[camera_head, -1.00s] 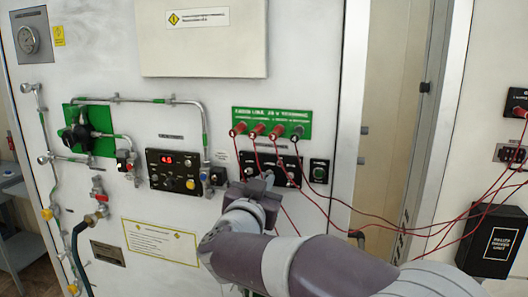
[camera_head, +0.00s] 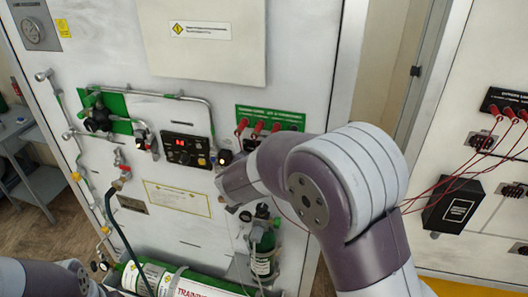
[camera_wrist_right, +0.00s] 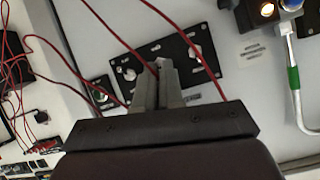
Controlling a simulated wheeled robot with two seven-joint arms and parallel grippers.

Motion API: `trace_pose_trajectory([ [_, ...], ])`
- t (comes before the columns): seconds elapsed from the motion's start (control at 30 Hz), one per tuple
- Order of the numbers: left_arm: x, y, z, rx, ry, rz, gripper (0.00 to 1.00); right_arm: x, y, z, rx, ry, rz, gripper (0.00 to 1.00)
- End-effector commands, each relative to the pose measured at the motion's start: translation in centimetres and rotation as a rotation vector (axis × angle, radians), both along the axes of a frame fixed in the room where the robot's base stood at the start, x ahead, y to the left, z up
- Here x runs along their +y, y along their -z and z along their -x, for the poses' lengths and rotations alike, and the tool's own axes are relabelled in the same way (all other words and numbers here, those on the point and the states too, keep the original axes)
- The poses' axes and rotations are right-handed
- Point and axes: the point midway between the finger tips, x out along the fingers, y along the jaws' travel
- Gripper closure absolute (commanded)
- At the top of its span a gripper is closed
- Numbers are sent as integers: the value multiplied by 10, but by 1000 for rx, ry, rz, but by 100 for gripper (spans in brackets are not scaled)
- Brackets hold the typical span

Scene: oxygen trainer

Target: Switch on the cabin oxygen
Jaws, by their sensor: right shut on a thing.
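A black switch panel (camera_wrist_right: 198,78) with silver toggles shows in the right wrist view. My right gripper (camera_wrist_right: 158,68) is at the panel's middle, its fingers shut on what appears to be the middle switch, which they mostly hide. One toggle (camera_wrist_right: 130,72) shows left of the fingers and another (camera_wrist_right: 195,50) to the right. In the head view my right arm covers this panel and hides the gripper. A black control panel (camera_head: 188,151) with a red lit display is left of it. My left gripper is out of view.
Red cables run from the green terminal strip (camera_head: 270,117), passing near my right gripper. A black box (camera_head: 453,206) hangs on the right panel. Pipes and a black regulator (camera_head: 98,119) are at the left. A green cylinder (camera_head: 150,277) lies at the bottom.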

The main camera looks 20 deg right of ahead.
Motion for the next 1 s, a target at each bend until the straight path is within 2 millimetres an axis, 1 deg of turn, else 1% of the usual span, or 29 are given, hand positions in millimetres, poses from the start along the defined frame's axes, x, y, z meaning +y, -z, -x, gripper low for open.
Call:
trace_pose_trajectory([
  [0.37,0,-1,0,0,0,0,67,0,1,0,4,0,-3,100],
  [0.4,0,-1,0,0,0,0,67,0,1,0,4,0,-3,86],
  [0.47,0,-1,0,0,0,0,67,0,1,0,4,0,-3,67],
  [0.73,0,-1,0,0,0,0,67,0,0,0,3,-1,-2,67],
  [0.8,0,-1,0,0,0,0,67,3,-2,3,2,-1,-2,67],
  [0.87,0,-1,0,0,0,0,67,8,-7,9,-2,-4,-4,67],
  [0.97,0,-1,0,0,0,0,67,20,-19,27,-2,-5,-5,67],
  [1.0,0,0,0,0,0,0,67,25,-24,35,-2,-6,-4,67],
])
